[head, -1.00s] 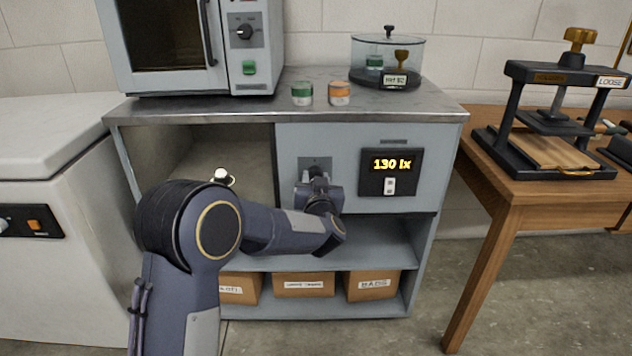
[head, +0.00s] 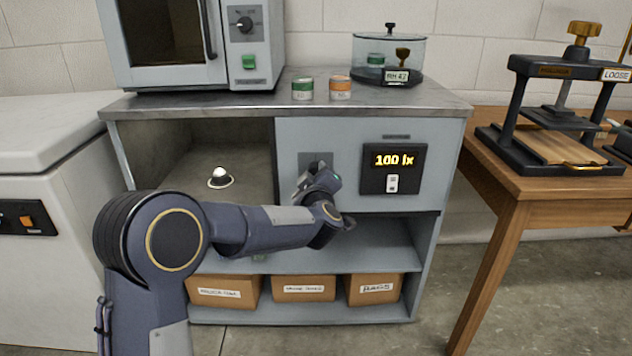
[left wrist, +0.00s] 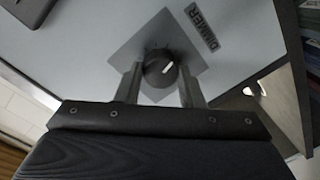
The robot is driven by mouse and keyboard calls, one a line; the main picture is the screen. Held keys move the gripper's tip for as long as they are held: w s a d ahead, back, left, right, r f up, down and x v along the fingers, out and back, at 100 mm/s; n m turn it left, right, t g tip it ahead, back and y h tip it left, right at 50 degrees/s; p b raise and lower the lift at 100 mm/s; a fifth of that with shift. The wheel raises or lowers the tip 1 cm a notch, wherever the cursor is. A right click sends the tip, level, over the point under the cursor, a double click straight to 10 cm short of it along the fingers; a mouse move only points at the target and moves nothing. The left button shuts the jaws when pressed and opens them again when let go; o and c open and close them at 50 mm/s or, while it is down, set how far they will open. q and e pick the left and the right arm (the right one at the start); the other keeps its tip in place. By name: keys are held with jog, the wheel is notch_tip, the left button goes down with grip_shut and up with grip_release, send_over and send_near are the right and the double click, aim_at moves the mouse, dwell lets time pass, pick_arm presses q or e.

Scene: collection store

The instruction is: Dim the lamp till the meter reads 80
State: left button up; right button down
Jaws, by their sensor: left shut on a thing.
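The meter (head: 393,169) on the cabinet front reads 100 lx in the head view. The dimmer knob (left wrist: 161,70) is round and black with a white mark, on a grey plate (left wrist: 128,60) labelled DIMMER in the left wrist view. My left gripper (left wrist: 160,82) is shut on the knob, one finger at each side. In the head view my left gripper (head: 318,182) hides the knob and is tilted. The lamp (head: 220,177), a small bright dome, stands in the open bay left of the panel. My right gripper is not in view.
Green (head: 302,88) and orange (head: 340,88) tins and a glass jar (head: 388,58) stand on the cabinet top (head: 430,100). Boxes (head: 303,288) fill the bottom shelf. A wooden table (head: 540,190) with a press (head: 553,110) stands at right.

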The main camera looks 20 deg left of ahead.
pick_arm(q)
jog(key=n+b, duration=0.3)
jog(key=n, duration=0.2)
jog(key=shift+f+h, duration=0.15)
jog(key=shift+h, duration=0.15)
jog(key=shift+n, duration=0.4)
jog(key=o, duration=1)
jog(key=shift+s, duration=0.15)
jog(key=shift+s+d+r, duration=0.1)
jog(key=shift+s+r, duration=0.1)
jog(key=shift+s, duration=0.15)
jog(key=p+v, duration=0.1)
jog(key=v, duration=0.5)
jog(key=shift+s, duration=0.4)
